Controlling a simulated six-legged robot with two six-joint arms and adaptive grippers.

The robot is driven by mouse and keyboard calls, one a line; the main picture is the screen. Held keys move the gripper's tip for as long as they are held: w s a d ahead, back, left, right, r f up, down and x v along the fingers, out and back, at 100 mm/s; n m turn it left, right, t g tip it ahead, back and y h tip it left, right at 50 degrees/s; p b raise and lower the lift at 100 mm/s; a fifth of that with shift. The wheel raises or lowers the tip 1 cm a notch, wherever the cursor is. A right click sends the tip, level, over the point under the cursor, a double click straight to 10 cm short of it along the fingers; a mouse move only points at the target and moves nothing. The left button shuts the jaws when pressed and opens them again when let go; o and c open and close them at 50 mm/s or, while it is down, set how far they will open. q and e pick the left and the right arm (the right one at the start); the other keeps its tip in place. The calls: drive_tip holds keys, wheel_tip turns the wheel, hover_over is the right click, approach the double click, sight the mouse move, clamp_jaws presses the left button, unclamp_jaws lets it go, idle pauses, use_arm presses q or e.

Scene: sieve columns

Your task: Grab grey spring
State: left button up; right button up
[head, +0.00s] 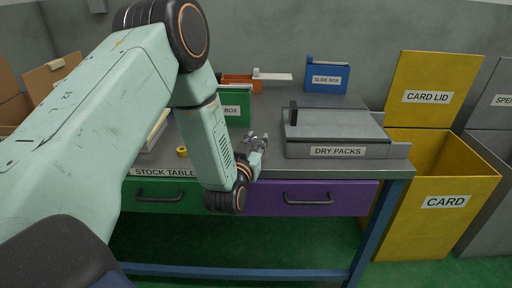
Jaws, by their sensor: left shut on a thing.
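My left arm comes in from the left and reaches down to the front of the stock table (270,160). My left gripper (254,141) is low over the tabletop, between the green box and the dry packs case. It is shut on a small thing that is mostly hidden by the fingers. It is too small here to tell whether this is the grey spring, and I make out no grey spring elsewhere. My right gripper is not in view.
A grey dry packs case (335,130) stands right of the gripper, and a green box (236,104) behind it. A yellow ring (182,152) lies left. A blue slide box (327,78) and an orange tray (240,84) stand behind. A yellow card bin (440,205) stands right.

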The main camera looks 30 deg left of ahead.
use_arm(q)
drive_tip(key=shift+c, duration=1)
drive_tip(key=shift+r, duration=0.1)
